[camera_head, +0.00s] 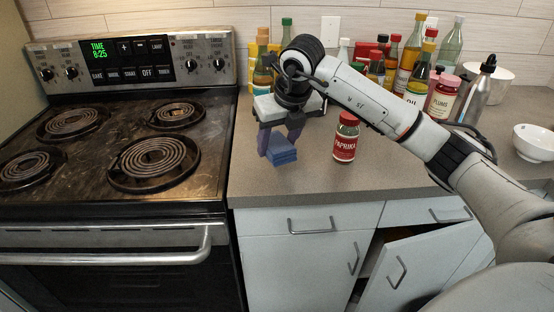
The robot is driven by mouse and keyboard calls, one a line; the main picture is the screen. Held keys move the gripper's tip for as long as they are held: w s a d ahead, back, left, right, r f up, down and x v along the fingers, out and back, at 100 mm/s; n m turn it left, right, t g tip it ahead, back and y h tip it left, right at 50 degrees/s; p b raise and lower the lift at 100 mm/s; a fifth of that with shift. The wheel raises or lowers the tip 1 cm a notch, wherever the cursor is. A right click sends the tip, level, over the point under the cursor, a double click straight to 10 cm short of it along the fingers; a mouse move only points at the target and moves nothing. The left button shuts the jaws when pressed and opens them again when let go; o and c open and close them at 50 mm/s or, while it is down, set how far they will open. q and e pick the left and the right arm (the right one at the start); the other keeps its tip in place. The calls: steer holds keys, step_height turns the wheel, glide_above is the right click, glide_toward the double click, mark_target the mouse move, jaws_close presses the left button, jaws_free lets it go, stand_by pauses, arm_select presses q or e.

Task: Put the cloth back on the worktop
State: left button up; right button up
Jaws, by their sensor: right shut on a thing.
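A folded blue cloth (281,155) is held between the fingers of my right gripper (279,143), over the grey worktop (296,185) just right of the stove. My right gripper points down and is shut on the cloth. I cannot tell whether the underside of the cloth touches the worktop. My left gripper is not in view.
A paprika jar (345,139) stands close to the right of the cloth. Several bottles and jars (405,70) stand at the back. The coil stove (110,150) is at left. A white bowl (534,142) is at far right. A lower cabinet door (400,270) hangs ajar.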

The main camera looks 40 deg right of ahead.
steer(key=shift+f, duration=2.4)
steer(key=o, duration=1)
steer(key=shift+r, duration=0.15)
